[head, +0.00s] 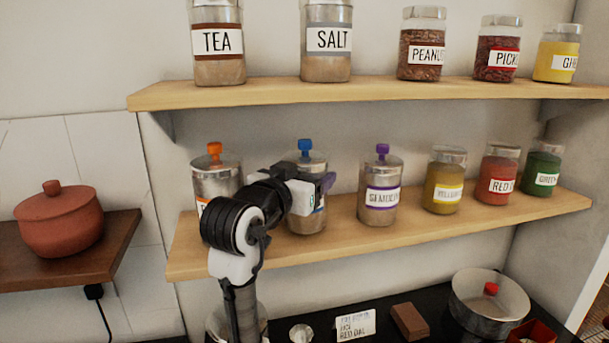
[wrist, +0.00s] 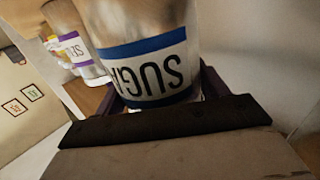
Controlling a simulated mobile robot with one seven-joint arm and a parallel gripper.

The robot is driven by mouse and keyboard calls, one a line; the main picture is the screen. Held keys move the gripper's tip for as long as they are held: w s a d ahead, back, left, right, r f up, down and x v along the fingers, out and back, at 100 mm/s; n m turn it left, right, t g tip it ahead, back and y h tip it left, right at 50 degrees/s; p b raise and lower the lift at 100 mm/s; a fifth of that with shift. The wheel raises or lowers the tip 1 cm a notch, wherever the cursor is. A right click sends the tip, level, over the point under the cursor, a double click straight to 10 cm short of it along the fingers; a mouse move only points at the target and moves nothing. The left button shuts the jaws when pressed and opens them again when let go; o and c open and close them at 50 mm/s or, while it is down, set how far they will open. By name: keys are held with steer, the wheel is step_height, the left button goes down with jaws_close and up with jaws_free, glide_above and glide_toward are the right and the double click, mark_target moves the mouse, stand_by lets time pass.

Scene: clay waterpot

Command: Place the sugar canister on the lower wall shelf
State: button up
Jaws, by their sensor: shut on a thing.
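The sugar canister is a metal tin with a blue knob (head: 305,158) and a blue-edged label. It stands upright at the lower wall shelf (head: 440,226), between an orange-knobbed canister (head: 217,170) and a purple-knobbed canister (head: 381,175). Its base is at the shelf board; I cannot tell if it touches. My gripper (head: 325,183) is shut on it, and my arm hides part of its body and label. In the wrist view the sugar canister (wrist: 150,60) sits between the dark purple fingers (wrist: 160,95), its label upside down.
Yellow (head: 445,183), red (head: 498,175) and green (head: 541,173) jars stand at the right of the lower shelf. The upper shelf (head: 350,92) holds several labelled jars close overhead. A pot (head: 488,300) sits on the counter below. A clay pot (head: 60,222) is at left.

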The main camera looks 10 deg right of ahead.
steer(key=shift+w+p, duration=0.15)
steer(key=shift+p, duration=0.15)
steer(key=shift+f, duration=0.3)
steer(key=shift+f, duration=0.1)
steer(key=shift+f, duration=0.1)
steer(key=o, duration=1.4)
steer(key=b+v, duration=0.4)
steer(key=v, duration=0.8)
steer(key=shift+b, duration=0.3)
